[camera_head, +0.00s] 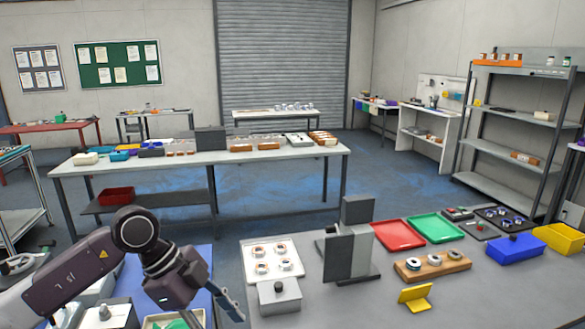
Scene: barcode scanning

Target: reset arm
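My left arm comes in from the lower left, and its gripper (226,301) hangs at the left edge of the near grey table (330,305). A finger points down and right; the other finger is not clear, so I cannot tell its opening. I see nothing held in it. My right gripper is out of view. A grey upright device (350,245), possibly the scanner, stands on the table to the right of the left gripper.
A white tray (247,249) with round parts and a grey box (280,299) stand near the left gripper. Farther right are a red tray (397,235), green tray (434,228), wooden holder (433,268), yellow stand (415,298) and blue bin (515,250). The front right tabletop is clear.

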